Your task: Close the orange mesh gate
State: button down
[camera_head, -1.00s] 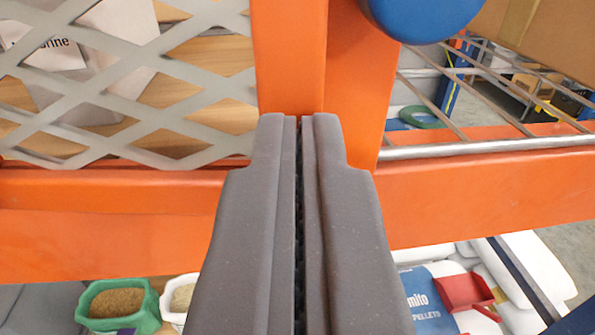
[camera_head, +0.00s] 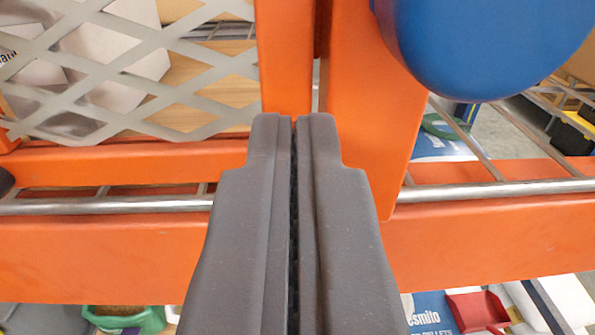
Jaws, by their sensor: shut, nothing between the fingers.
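The orange mesh gate (camera_head: 284,65) fills the upper left, with grey diamond mesh in an orange frame. Its right upright is just beyond my fingertips; I cannot tell if they touch it. Its bottom rail (camera_head: 130,160) is set back behind the orange front beam (camera_head: 100,250), with a metal rod showing between them. A narrow gap shows between the gate's upright and the orange post (camera_head: 372,110) on its right. My gripper (camera_head: 293,120) is shut and empty, pointing at the gate's edge, and hides part of the lower middle.
A large blue rounded part (camera_head: 485,40) sticks out at the upper right, near the post. A wire shelf (camera_head: 500,185) extends behind the beam on the right. Below are a green sack (camera_head: 125,318), a white and blue bag (camera_head: 430,315) and a red scoop (camera_head: 478,310).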

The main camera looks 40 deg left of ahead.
jog(key=shift+w, duration=0.1)
jog(key=s+d+m+h+b, duration=0.1)
jog(key=s+d+m+b, duration=0.1)
jog(key=s+d+b, duration=0.65)
jog(key=s+d+f+m+t+h, duration=0.1)
jog(key=s+d+f+m+h, duration=0.2)
jog(key=s+f+h, duration=0.3)
jog(key=s+d+f+m+t+h, duration=0.1)
jog(key=s+d+f+m+h, duration=0.3)
jog(key=s+f, duration=0.4)
jog(key=s+d+h, duration=0.1)
jog(key=s+d, duration=0.1)
jog(key=s, duration=0.2)
jog(key=shift+d+f+t+h, duration=0.15)
jog(key=shift+f+t+h, duration=0.15)
jog(key=shift+f+h, duration=0.1)
dwell(0.8)
